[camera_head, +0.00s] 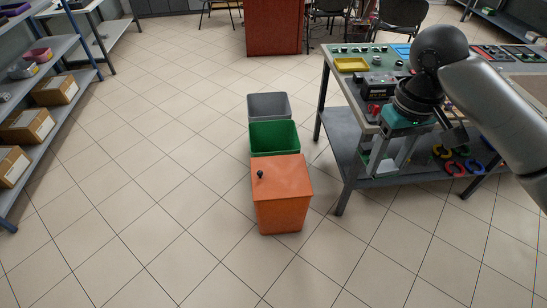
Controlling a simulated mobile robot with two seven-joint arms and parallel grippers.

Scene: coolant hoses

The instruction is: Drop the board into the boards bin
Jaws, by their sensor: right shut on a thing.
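My right gripper (388,160), with a teal body and grey fingers, points down at the left front part of the workbench. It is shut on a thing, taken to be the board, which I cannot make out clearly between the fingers. Three bins stand in a row on the floor to the left of the gripper: a grey open bin (269,98) at the back, a green open bin (275,148) in the middle and an orange bin (281,205) with a closed lid and a dark knob in front. No label shows which is the boards bin. My left gripper is out of view.
The workbench (349,77) at right carries a yellow tray (351,64) and several small parts. Its lower shelf (343,140) holds coloured rings. A shelf rack with cardboard boxes (27,127) stands at left. The tiled floor left of and before the bins is clear.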

